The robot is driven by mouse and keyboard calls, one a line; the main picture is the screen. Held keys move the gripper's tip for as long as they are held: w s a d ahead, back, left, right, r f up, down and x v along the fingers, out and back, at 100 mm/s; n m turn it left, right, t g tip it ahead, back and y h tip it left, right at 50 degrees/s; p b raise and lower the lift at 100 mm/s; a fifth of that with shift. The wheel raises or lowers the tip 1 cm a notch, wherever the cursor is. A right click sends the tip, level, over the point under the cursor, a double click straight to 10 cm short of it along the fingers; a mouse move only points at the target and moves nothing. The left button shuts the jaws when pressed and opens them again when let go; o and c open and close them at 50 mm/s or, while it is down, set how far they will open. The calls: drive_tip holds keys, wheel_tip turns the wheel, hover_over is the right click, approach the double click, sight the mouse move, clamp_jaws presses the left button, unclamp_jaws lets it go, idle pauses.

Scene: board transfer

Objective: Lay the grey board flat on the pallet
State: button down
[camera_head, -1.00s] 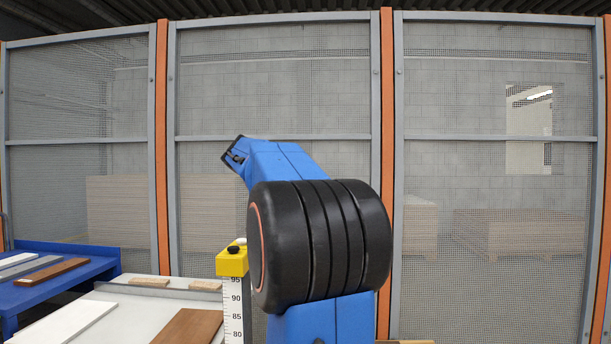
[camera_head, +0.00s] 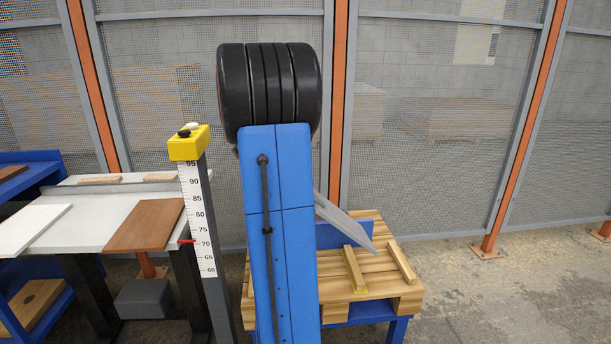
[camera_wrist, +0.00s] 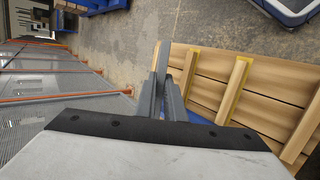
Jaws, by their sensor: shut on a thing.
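The grey board (camera_head: 346,222) shows in the head view beside my blue arm, tilted and sloping down to the right. Its left part is hidden behind the arm. The wooden pallet (camera_head: 385,291) has raised battens on top and sits on a blue stand. The board shows above the pallet's left part; I cannot tell if they touch. In the wrist view my gripper (camera_wrist: 172,84) is shut on the board, which is hard to make out between the fingers. The pallet (camera_wrist: 275,113) lies to the right there. The gripper is hidden in the head view.
A white table (camera_head: 95,235) at left holds a brown board (camera_head: 146,225) and a white board (camera_head: 30,228). A yellow-topped measuring post (camera_head: 198,195) stands between it and my arm. A mesh fence runs behind. The floor right of the pallet is clear.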

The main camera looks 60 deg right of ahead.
sight(319, 213)
drive_tip(key=f, duration=0.1)
drive_tip(key=s+f, duration=0.2)
drive_tip(key=shift+a+m+y, duration=0.3)
drive_tip(key=shift+m, duration=0.1)
wheel_tip(319, 213, down, 7)
idle(0.4)
drive_tip(key=shift+f, duration=0.35)
idle(0.7)
drive_tip(key=shift+g+h, duration=0.5)
drive_tip(key=shift+g, duration=0.4)
drive_tip(key=shift+w+a+f, duration=0.3)
drive_tip(key=shift+w+f, duration=0.15)
drive_tip(key=shift+f, duration=0.2)
drive_tip(key=shift+w+a+f, duration=0.3)
drive_tip(key=shift+w+f, duration=0.15)
drive_tip(key=shift+f, duration=0.15)
drive_tip(key=shift+w+a+f, duration=0.3)
drive_tip(key=shift+w+f, duration=0.15)
drive_tip(key=shift+f, duration=0.2)
idle(0.3)
drive_tip(key=shift+w+a+f+m+g+h, duration=0.15)
drive_tip(key=shift+w+a+f+g, duration=0.1)
drive_tip(key=shift+f, duration=0.3)
drive_tip(key=shift+w+a+f+m+g+h, duration=0.1)
drive_tip(key=shift+w+f+g, duration=0.15)
drive_tip(key=shift+f, duration=0.35)
drive_tip(key=shift+w+a+f+m+g+h, duration=0.15)
drive_tip(key=shift+w+a+f+g, duration=0.1)
drive_tip(key=shift+f, duration=0.3)
idle(0.7)
